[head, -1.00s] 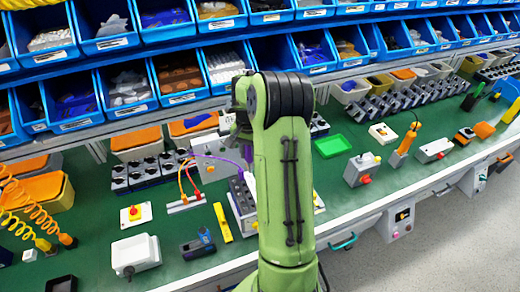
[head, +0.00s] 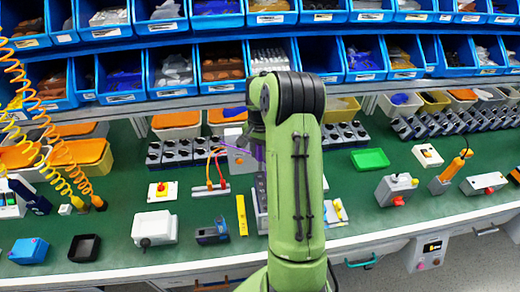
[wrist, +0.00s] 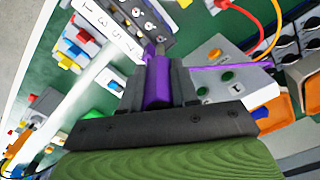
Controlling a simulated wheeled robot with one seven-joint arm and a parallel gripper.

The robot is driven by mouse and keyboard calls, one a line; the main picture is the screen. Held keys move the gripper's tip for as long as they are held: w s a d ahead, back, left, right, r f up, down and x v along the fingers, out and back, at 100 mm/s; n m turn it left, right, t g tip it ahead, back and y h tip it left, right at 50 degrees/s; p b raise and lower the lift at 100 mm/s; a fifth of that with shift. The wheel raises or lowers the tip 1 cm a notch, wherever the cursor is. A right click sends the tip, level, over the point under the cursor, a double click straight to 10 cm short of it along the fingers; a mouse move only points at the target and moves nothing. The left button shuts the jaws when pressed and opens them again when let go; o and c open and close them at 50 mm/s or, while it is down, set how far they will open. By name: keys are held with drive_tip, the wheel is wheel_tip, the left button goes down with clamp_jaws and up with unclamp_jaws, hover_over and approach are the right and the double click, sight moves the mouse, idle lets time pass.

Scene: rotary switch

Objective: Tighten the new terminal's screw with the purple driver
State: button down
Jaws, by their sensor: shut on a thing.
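My gripper (wrist: 157,88) is shut on the purple driver (wrist: 158,80) in the wrist view. The driver's dark tip points away from me, at the near edge of a dark terminal block (wrist: 150,18) with a white numbered strip. I cannot tell whether the tip touches a screw, and I cannot pick out the new terminal. In the head view my green arm hides most of the gripper and the driver. A bit of purple (head: 259,153) shows beside the arm, and part of the grey block (head: 261,208) shows below it.
A grey box with green buttons (wrist: 225,78) stands close to the right of the gripper in the wrist view. A purple cord runs across there. In the head view a yellow bar (head: 241,214) and a white box (head: 154,228) lie left of the block; blue bins line the back.

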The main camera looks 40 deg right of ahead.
sight(260, 159)
wheel_tip(260, 159, down, 3)
drive_tip(key=shift+r+b, duration=0.1)
drive_tip(key=shift+b, duration=0.65)
drive_tip(key=shift+f+n, duration=0.2)
drive_tip(key=shift+n, duration=0.1)
drive_tip(key=n, duration=0.4)
drive_tip(key=shift+r+p, duration=0.15)
drive_tip(key=shift+p, duration=0.2)
drive_tip(key=n, duration=0.7)
drive_tip(key=shift+n, duration=0.4)
drive_tip(key=n, duration=0.7)
drive_tip(key=shift+n+b, duration=0.3)
drive_tip(key=shift+b, duration=0.05)
drive_tip(key=n, duration=0.4)
drive_tip(key=shift+b, duration=0.35)
drive_tip(key=n, duration=0.2)
drive_tip(key=n+b, duration=0.1)
drive_tip(key=n, duration=0.1)
drive_tip(key=n+b, duration=0.1)
drive_tip(key=n, duration=0.1)
drive_tip(key=shift+d+f, duration=0.1)
drive_tip(key=shift+f, duration=0.15)
drive_tip(key=shift+n+b, duration=0.3)
drive_tip(key=shift+n, duration=0.4)
drive_tip(key=shift+r+n, duration=0.2)
drive_tip(key=shift+n, duration=0.1)
drive_tip(key=shift+f+b, duration=0.45)
